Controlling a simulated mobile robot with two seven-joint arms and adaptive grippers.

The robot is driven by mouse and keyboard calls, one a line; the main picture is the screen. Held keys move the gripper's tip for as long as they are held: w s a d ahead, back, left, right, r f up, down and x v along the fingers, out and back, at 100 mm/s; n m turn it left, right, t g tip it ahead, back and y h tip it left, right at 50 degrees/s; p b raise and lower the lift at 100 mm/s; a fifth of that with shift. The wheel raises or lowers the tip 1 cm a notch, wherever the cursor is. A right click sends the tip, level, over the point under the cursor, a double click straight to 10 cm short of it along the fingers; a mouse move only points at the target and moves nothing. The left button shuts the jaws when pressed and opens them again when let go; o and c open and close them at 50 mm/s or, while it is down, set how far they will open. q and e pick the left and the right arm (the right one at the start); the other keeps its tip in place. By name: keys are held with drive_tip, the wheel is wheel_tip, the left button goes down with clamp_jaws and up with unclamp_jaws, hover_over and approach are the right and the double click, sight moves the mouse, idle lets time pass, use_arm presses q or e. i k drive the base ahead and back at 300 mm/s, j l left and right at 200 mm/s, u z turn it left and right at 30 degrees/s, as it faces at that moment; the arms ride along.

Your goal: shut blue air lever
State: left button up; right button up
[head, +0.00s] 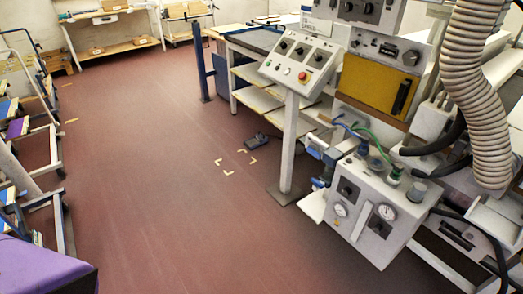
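A light grey air unit box (368,215) with two round gauges and dark knobs stands at the lower right. A blue hose (352,128) and a green hose (374,137) run into its top. Small blue parts (318,183) show at the left side of the unit, low beside the machine. They are too small to tell which is the blue air lever, or whether it is open or shut. Neither of my grippers is in view.
A control panel on a post (300,66) stands left of the machine, with a red button. A foot pedal (255,141) lies on the floor near yellow corner marks. A thick ribbed duct (474,90) hangs at right. Racks line the left. The red floor (150,170) is clear.

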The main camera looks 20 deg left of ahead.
sight(311, 149)
drive_tip(key=u, duration=0.15)
drive_tip(key=i+u, duration=0.35)
drive_tip(key=u, duration=0.15)
drive_tip(key=i+u, duration=0.45)
drive_tip(key=k+l, duration=0.05)
drive_tip(key=k, duration=0.05)
